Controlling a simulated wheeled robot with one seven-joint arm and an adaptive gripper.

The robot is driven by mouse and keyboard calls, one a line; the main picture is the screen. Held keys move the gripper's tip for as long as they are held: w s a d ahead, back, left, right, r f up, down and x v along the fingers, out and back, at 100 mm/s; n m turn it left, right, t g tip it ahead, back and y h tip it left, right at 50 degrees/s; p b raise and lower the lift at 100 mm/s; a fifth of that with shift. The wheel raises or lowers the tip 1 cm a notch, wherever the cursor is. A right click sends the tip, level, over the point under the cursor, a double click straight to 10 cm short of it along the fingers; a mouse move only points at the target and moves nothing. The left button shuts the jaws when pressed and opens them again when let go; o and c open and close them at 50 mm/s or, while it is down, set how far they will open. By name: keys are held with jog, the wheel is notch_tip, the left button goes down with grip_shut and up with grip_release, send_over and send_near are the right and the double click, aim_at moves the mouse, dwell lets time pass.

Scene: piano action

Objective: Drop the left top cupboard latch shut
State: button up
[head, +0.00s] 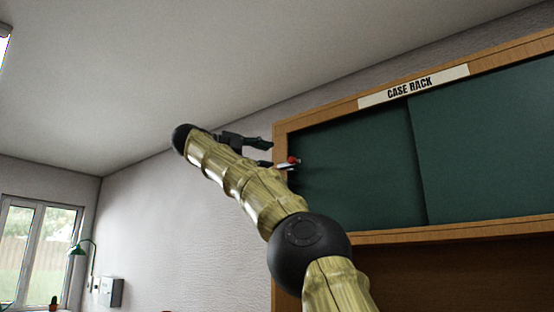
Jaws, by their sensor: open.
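The wooden cupboard (375,236) labelled "CASE RACK" (410,87) hangs on the right, with two dark green panels (361,165) across its front. A small latch with a red knob (293,160) and a light metal part sits at the left edge of the left panel. My gripper (270,154) is open beside the cupboard's left side. Its fingers point right, one above the latch's height and one near or below it. I cannot tell whether a finger touches the latch. My arm hides part of the cupboard's lower left frame.
The ceiling (130,60) and the plain wall (165,215) to the left leave free room around my gripper. A window (35,250), a green lamp (84,246) and a grey wall box (110,292) are far off at lower left.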

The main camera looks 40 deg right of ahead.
jog(key=a, duration=0.3)
jog(key=shift+w, duration=0.25)
dwell(0.4)
